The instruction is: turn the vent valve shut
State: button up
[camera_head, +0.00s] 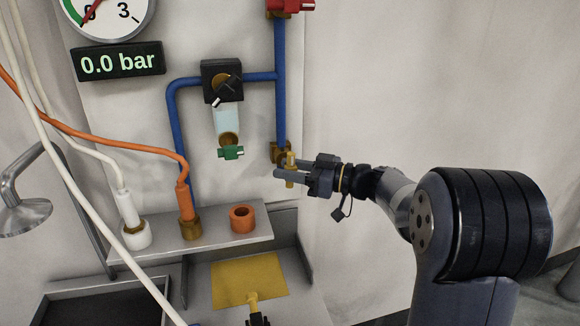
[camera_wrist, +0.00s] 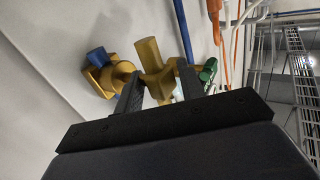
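A brass valve (camera_wrist: 123,72) sits at the lower end of the vertical blue pipe and most likely is the vent valve. Its brass bar handle (camera_head: 290,157) stands about upright in the head view. My gripper (camera_head: 283,170) reaches in from the right with its fingers around the handle. In the wrist view the handle (camera_wrist: 149,54) shows between the two dark fingers (camera_wrist: 158,90), which stand apart with some gap beside it. The left finger overlaps part of the valve there, and whether either finger touches the handle is unclear.
A display (camera_head: 120,62) reads 0.0 bar below a round gauge (camera_head: 110,15). A filter with a green drain knob (camera_head: 231,153) hangs left of the valve. A red valve (camera_head: 292,5) is above. A shelf (camera_head: 215,240) with hose fittings lies below; the wall at right is clear.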

grip_shut()
dwell(0.4)
